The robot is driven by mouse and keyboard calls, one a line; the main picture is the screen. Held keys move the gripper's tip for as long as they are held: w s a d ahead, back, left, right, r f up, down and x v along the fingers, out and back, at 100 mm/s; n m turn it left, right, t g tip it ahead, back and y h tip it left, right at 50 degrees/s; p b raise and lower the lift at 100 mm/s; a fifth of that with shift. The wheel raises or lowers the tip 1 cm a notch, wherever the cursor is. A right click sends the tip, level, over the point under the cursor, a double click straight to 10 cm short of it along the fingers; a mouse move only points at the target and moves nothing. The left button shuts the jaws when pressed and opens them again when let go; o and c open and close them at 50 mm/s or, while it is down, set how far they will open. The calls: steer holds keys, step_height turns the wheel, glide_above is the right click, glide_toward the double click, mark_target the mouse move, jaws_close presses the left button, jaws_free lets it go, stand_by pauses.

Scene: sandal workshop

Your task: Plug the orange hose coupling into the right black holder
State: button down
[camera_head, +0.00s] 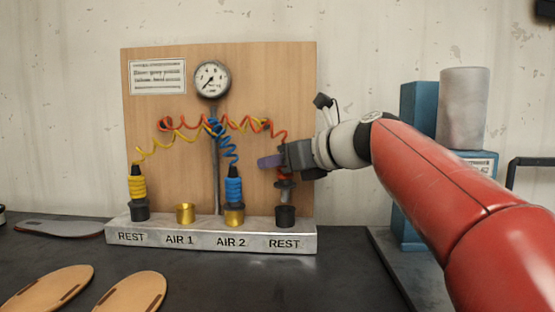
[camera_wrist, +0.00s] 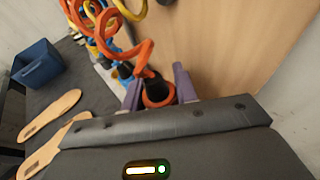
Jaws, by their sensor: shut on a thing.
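The orange hose coupling (camera_wrist: 158,95) is between the two purple fingers of my gripper (camera_wrist: 158,88) in the wrist view, and the gripper is shut on it. The right black holder (camera_head: 285,216), above the right REST label, is directly below that stem. The stem's lower end is at or just over the holder's mouth; I cannot tell if it has entered. The orange coiled hose (camera_head: 225,122) runs left from the coupling.
The metal rack (camera_head: 210,243) also has a yellow coupling (camera_head: 138,187) in the left black holder, an empty brass AIR 1 socket (camera_head: 185,214) and a blue coupling (camera_head: 233,188) at AIR 2. Behind stands a wooden board (camera_head: 165,75). Blue and grey objects stand right.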

mark_target(277, 183)
steer(key=shift+f+b, duration=1.6)
steer(key=shift+f, duration=0.6)
steer(key=c, duration=1)
jaws_free()
steer(key=shift+r, duration=0.15)
